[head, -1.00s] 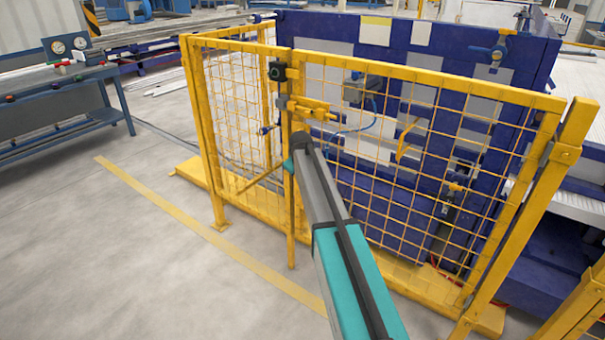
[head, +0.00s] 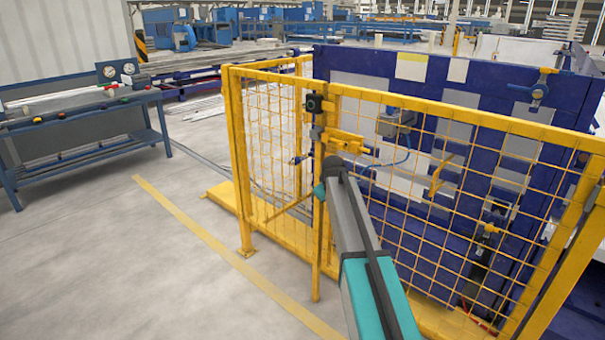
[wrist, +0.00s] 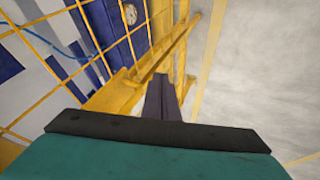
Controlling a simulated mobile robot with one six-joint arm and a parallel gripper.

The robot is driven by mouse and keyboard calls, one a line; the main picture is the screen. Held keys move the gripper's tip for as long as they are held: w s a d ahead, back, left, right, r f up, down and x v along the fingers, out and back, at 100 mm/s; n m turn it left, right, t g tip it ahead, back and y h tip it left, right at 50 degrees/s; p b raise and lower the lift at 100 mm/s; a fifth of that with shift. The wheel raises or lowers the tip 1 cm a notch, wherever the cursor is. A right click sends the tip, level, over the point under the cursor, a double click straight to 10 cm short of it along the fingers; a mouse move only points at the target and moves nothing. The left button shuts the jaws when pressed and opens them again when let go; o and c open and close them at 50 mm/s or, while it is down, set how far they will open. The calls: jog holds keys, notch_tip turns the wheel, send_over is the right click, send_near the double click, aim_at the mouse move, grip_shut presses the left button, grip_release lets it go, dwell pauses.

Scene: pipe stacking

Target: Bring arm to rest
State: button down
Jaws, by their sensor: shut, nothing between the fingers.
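My gripper (wrist: 161,98) shows in the wrist view as two dark fingers lying together, shut and empty. It points down toward the yellow base rail of the fence, with grey floor to the right. In the head view my teal and grey arm reaches up from the bottom, in front of the yellow mesh fence (head: 400,205). Its far end is near the fence's gate post and yellow latch (head: 347,141). The gripper itself cannot be made out in the head view. Whether the arm touches the fence cannot be told.
A blue machine (head: 487,112) stands behind the fence. A blue workbench (head: 85,121) with gauges (head: 118,70) stands at the left. A yellow line (head: 218,243) crosses the floor. The grey floor (head: 110,270) at the lower left is clear.

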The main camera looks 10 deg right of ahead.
jog(key=s+a+f+g, duration=0.25)
jog(key=s+f, duration=0.55)
jog(key=f, duration=0.5)
jog(key=s+a+f+g+y, duration=0.1)
jog(key=s+a+f+g, duration=0.15)
jog(key=s+f, duration=0.8)
jog(key=s+a+f+g, duration=0.1)
jog(key=s+a+f, duration=0.2)
jog(key=s+f, duration=0.75)
jog(key=s+a+f+m+g+p, duration=0.1)
jog(key=s+f+g, duration=0.1)
jog(key=s+f, duration=0.6)
jog(key=s+a+f+g, duration=0.1)
jog(key=s+f, duration=0.4)
jog(key=s, duration=0.5)
jog(key=s+m+g, duration=0.1)
jog(key=s+m, duration=0.1)
jog(key=s, duration=0.6)
jog(key=s+a+r+m+g, duration=0.1)
jog(key=s+m+g, duration=0.1)
jog(key=s, duration=0.7)
jog(key=shift+a+m+y, duration=0.3)
jog(key=shift+m, duration=0.1)
